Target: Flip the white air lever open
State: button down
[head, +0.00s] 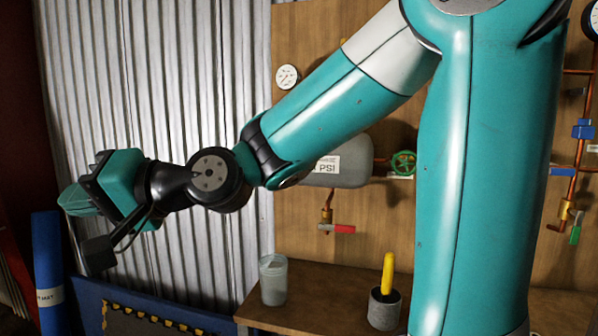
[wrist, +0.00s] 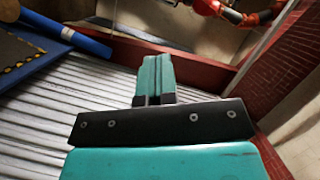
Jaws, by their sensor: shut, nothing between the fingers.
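I cannot make out the white air lever for certain. A small pale piece (head: 592,148) shows at the right edge of the head view, beside the copper pipes, and I cannot tell if it is the lever. My arm covers much of the board. My gripper (head: 75,200) is at the far left of the head view, in front of the corrugated metal wall and well away from the valves. In the wrist view its teal fingers (wrist: 155,78) are together with nothing between them.
A wooden board (head: 385,240) carries a grey tank (head: 345,172), a green handwheel (head: 403,163), a red lever (head: 343,229), a green lever (head: 575,235) and a gauge (head: 287,77). A cup (head: 273,280) and a pot with a yellow item (head: 388,275) stand on the bench below.

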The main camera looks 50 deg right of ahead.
jog(key=w+d+m+t+h+b, duration=0.3)
jog(key=w+d+m+t+b, duration=0.2)
jog(key=d+m+t, duration=0.4)
jog(key=s+d+f+n+g+h+b, duration=0.1)
jog(key=s+d+n+g+h+b, duration=0.1)
jog(key=d+n+h, duration=0.7)
jog(key=s+d+f+n+g+h+b, duration=0.1)
jog(key=s+d+n+g+h+b, duration=0.2)
jog(key=d+n+h, duration=0.6)
jog(key=s+d+f+n+g+h+b, duration=0.1)
jog(key=s+d+n+g+h+b, duration=0.2)
jog(key=d+n+h, duration=0.6)
jog(key=n+g+h+b, duration=0.2)
jog(key=n+h, duration=0.3)
jog(key=n, duration=0.3)
jog(key=shift+s+n+g+h, duration=0.3)
jog(key=shift+n+g, duration=0.1)
jog(key=shift+g, duration=0.4)
jog(key=shift+w, duration=0.1)
jog(key=p+x, duration=1)
jog(key=p, duration=0.3)
jog(key=shift+p, duration=0.4)
jog(key=shift+n, duration=0.3)
